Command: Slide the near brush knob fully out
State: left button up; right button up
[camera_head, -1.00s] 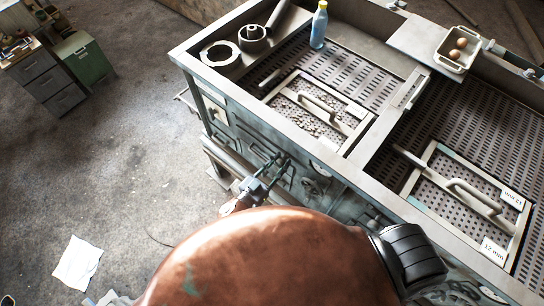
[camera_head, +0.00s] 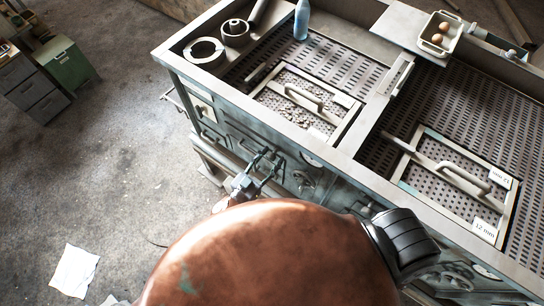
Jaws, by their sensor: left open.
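My left gripper (camera_head: 267,160) is open, its two dark fingers pointing at the front side of the grey-green machine (camera_head: 240,120). I see nothing between the fingers. I cannot make out the near brush knob for certain; it may be hidden or too small at the front panel. Whether the fingers touch the panel cannot be told. My right gripper is not in view.
On the machine's top are two framed sieves with handles, the left one (camera_head: 305,92) and the right one (camera_head: 455,172). A large copper-brown dome hides the lower middle. Open floor lies left.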

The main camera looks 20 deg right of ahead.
pick_arm(q)
jog(key=v, duration=1.1)
jog(key=shift+s, duration=0.2)
jog(key=shift+a+f, duration=0.15)
jog(key=shift+a, duration=0.05)
